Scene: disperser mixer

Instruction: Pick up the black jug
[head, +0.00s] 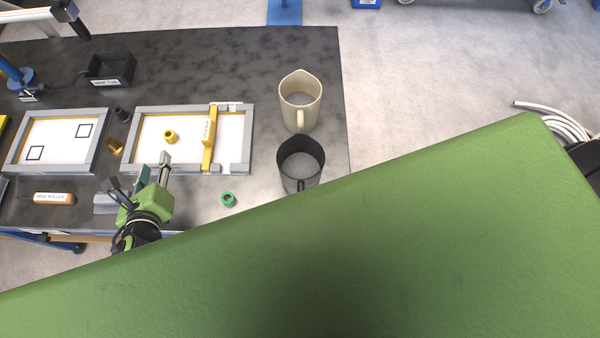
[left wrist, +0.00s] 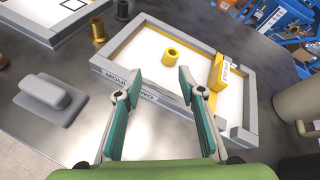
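The black jug (head: 301,158) stands upright near the right edge of the dark table in the head view. Its open top faces the camera, and a green surface in the foreground comes close to its lower side. A dark shape at the lower right corner of the left wrist view looks like part of this jug (left wrist: 302,166). My left gripper (head: 141,173) is left of the jug, above the table's front part. In the left wrist view its two fingers (left wrist: 158,80) are apart with nothing between them. My right gripper is not in view.
A cream jug (head: 300,103) stands just behind the black one. A grey frame (head: 248,135) with a yellow bar (head: 209,140) lies left of the jugs. A green ring (head: 228,199) lies between gripper and jug. A grey hand tool (left wrist: 52,94) lies left of the gripper.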

